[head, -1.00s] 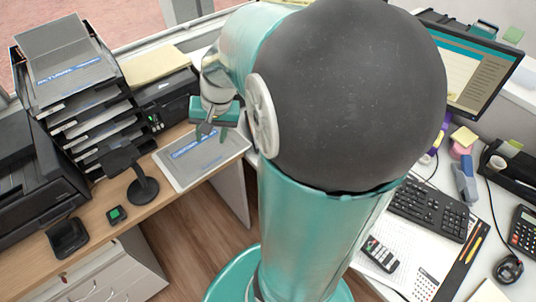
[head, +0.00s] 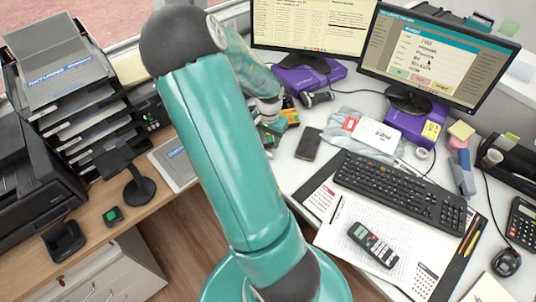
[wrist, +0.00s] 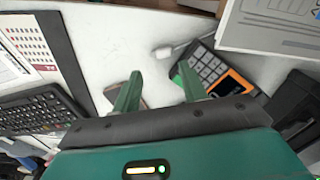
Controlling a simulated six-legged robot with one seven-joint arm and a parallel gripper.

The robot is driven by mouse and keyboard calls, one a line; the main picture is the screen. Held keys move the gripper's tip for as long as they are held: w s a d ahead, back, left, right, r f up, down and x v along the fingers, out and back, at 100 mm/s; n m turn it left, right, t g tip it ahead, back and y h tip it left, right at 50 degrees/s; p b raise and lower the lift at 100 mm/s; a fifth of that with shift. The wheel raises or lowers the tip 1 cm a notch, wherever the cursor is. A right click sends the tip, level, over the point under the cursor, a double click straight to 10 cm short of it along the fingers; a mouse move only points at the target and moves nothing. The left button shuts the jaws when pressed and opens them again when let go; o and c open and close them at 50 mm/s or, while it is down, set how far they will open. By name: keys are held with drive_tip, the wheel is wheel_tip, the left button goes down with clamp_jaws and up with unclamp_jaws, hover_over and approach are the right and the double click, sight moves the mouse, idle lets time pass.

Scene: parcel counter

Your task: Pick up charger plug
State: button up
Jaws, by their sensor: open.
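A small white block with a pale cable, which looks like the charger plug (wrist: 163,53), lies on the white desk in the wrist view, beyond my fingertips and near the gap between them. I cannot make it out in the head view, where my arm covers that area. My gripper (wrist: 160,78) is open and empty, with its two green fingers apart above the desk. In the head view my gripper (head: 270,132) is partly hidden behind my arm, near the desk's left part.
A dark phone (head: 309,144) lies nearby, partly behind the left finger in the wrist view. The keyboard (head: 400,193), monitors and a grey bag with a white label (head: 377,135) occupy the desk.

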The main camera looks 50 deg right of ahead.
sight(269, 154)
wheel_tip(269, 154, down, 8)
drive_tip(key=shift+w+r, duration=0.15)
drive_tip(key=shift+r, duration=0.1)
drive_tip(key=c, duration=0.5)
